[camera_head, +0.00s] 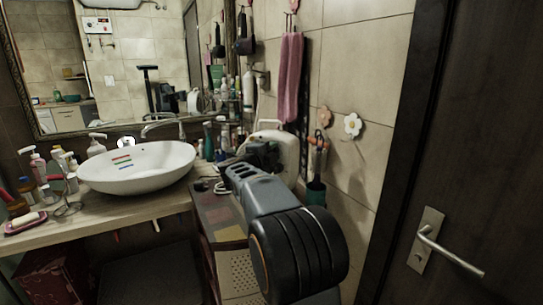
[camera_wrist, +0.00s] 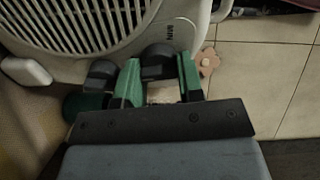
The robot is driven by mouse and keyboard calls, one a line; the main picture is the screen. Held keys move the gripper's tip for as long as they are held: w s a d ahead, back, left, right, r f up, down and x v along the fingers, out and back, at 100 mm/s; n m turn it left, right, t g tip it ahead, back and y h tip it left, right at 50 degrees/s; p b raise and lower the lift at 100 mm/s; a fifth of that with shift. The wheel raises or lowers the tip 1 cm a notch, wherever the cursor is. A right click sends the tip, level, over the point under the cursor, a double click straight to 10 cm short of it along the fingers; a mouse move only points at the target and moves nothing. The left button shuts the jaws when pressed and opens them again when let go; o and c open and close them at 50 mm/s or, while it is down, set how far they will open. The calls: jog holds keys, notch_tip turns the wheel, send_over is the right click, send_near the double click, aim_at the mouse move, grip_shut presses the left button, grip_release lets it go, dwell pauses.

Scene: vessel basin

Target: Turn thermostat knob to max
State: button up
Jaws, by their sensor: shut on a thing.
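A white heater (camera_head: 291,141) stands against the tiled wall beyond my arm in the head view. In the wrist view its slatted grille (camera_wrist: 75,28) fills the upper left. A second dark knob-like part (camera_wrist: 101,73) is just left of the fingers. In the head view my gripper (camera_head: 258,152) is at the heater, and my arm hides the knob.
A white basin (camera_head: 137,169) stands on the wooden counter (camera_head: 102,211) to the left, with several bottles and a soap dish around it. A pink towel (camera_head: 288,68) hangs above the heater. A dark door with a metal handle (camera_head: 447,257) is at the right.

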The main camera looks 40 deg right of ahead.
dwell(0.4)
jog(key=o, duration=0.9)
jog(key=v, duration=1.4)
jog(key=shift+d+f+b, duration=0.1)
jog(key=shift+b, duration=0.25)
